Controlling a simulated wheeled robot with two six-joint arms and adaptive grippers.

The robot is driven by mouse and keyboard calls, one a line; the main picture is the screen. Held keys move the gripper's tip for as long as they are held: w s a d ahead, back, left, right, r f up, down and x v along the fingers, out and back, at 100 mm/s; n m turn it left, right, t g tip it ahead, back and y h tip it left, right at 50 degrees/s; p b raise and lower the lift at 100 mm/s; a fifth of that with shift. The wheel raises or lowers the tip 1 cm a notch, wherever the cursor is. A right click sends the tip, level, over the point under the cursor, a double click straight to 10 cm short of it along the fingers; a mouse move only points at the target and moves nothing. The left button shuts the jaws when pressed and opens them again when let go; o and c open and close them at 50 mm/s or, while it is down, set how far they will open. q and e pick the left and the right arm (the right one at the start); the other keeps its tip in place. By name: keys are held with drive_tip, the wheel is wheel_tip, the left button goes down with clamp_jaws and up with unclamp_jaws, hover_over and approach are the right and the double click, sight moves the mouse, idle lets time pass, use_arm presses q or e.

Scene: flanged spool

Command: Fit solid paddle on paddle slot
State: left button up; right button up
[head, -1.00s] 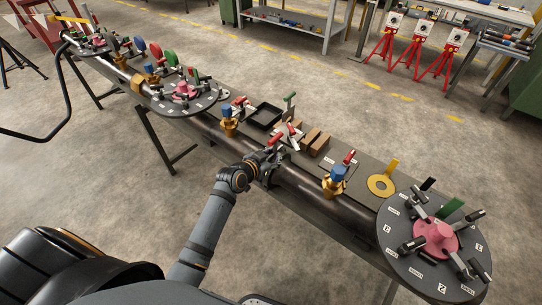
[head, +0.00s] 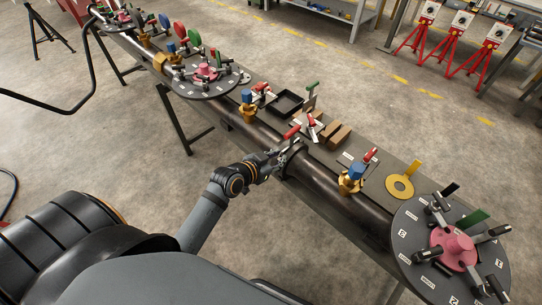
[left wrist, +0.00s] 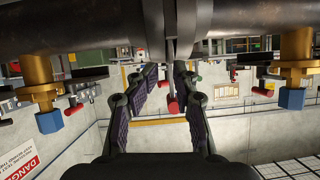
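My left gripper (head: 283,156) is at the dark pipe (head: 325,185), close to a red-handled lever (head: 292,132). In the left wrist view, the fingers (left wrist: 165,72) are apart, with a grey bar and red-tipped lever (left wrist: 173,105) between them; I see no clear grip. A yellow ring paddle (head: 399,187) lies flat on the bench top. A green tab (head: 475,218) and a black tab (head: 450,190) stand at the round grey plate (head: 415,255) with its pink hub (head: 456,246). I cannot tell which piece is the solid paddle, or where its slot is. My right gripper is not visible.
Brass valves with blue caps (head: 356,172) stand along the pipe, also in the left wrist view (left wrist: 292,97). Brown blocks (head: 336,135), a black tray (head: 288,102) and a green-handled piece (head: 311,87) are behind the gripper. Another round plate (head: 207,82) is farther left.

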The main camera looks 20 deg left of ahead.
use_arm(q)
drive_tip(key=s+a+r, duration=0.1)
drive_tip(key=s+r, duration=0.2)
drive_tip(key=r, duration=0.1)
drive_tip(key=shift+s+r, duration=0.3)
drive_tip(key=shift+s, duration=0.1)
